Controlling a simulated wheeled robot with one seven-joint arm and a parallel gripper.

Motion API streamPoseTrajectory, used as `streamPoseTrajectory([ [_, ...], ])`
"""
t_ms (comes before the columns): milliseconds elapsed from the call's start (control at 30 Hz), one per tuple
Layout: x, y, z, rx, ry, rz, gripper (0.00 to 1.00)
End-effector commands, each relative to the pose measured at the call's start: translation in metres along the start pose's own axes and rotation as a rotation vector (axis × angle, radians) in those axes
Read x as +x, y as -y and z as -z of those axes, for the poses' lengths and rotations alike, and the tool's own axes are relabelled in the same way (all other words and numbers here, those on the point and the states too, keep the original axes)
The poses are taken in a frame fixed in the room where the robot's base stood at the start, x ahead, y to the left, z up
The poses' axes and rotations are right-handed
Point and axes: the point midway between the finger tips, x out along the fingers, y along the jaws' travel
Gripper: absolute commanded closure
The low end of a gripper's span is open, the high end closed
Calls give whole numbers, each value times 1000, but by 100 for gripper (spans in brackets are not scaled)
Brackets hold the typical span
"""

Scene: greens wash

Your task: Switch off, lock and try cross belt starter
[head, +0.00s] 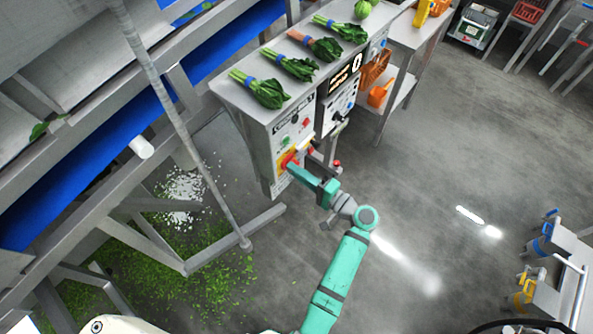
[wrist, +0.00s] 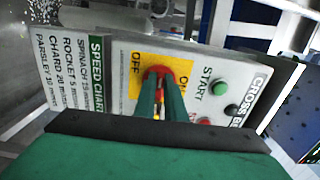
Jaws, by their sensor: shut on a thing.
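The cross belt starter (head: 278,143) is a grey panel on the front of the steel cabinet; it also shows in the wrist view (wrist: 247,75). Its red rotary switch (wrist: 158,74) sits on a yellow plate (wrist: 137,82) marked OFF and ON. My gripper (wrist: 161,98) is shut on the switch handle; in the head view the gripper (head: 294,166) reaches the panel from below right. The fingers hide much of the handle, so its exact setting is unclear. A green START button (wrist: 220,88) is beside the plate. A red button (wrist: 204,121) is partly hidden. No padlock is identifiable.
Bunches of greens (head: 292,65) lie on the cabinet top. A display panel (head: 345,82) adjoins the starter. A small red-topped item (head: 337,164) is close right of my gripper. A speed chart (wrist: 72,75) is beside the starter.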

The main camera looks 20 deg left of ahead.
Motion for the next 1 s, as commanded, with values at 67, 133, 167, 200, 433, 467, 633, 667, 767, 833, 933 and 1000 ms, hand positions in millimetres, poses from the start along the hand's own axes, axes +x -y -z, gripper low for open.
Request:
streamPoseTrajectory([
  [67,0,0,-1,-1,2,-1,100],
  [133,0,0,-1,-1,2,-1,73],
  [167,0,0,-1,-1,2,-1,71],
  [200,0,0,0,0,1,-1,71],
  [433,0,0,0,0,0,-1,71],
  [467,-1,0,0,0,0,-1,71],
  [633,-16,0,0,1,-2,0,71],
  [667,-21,0,0,0,-1,0,71],
  [767,-40,0,1,0,-3,0,71],
  [833,-54,0,1,0,-3,-1,71],
  [933,-72,0,1,0,-3,-1,71],
  [1000,-83,0,0,0,-3,-1,71],
])
